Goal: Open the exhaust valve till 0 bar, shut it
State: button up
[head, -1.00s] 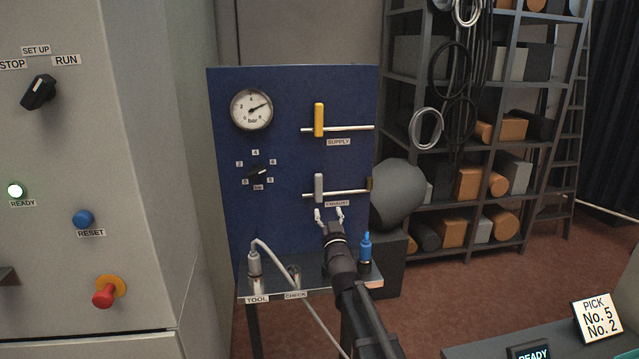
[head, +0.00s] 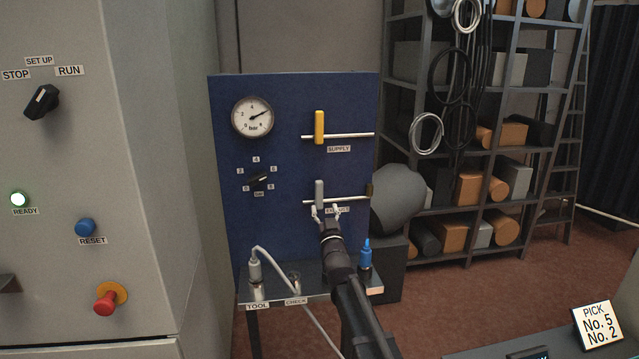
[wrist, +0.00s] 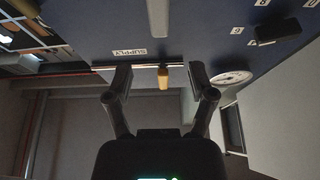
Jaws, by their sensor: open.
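On the blue panel (head: 290,235), the grey exhaust valve lever (head: 319,190) stands upright across its horizontal pipe. The exhaust label (head: 338,209) under it is partly hidden by my gripper. The pressure gauge (head: 252,118) has its needle pointing to the upper right, past the 4. My gripper (head: 327,211) is open and empty, its fingertips just below the exhaust lever's pipe. Whether they touch anything is unclear. In the wrist view, the grey lever (wrist: 158,16) is at the top edge, beyond my open fingers (wrist: 163,82).
The yellow supply lever (head: 319,126) stands upright above; in the wrist view it shows (wrist: 163,76) between my fingers. A rotary knob (head: 259,179) is left of the exhaust lever. A shelf (head: 308,284) below holds a white hose plug (head: 255,266) and a blue-topped plug (head: 366,254).

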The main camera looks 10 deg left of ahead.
aim_at(320, 187)
jog(key=p+x, duration=0.3)
jog(key=x, duration=0.7)
jog(key=shift+w+r+p, duration=0.15)
jog(key=shift+w+p, duration=0.15)
jog(key=shift+p, duration=0.05)
grip_shut()
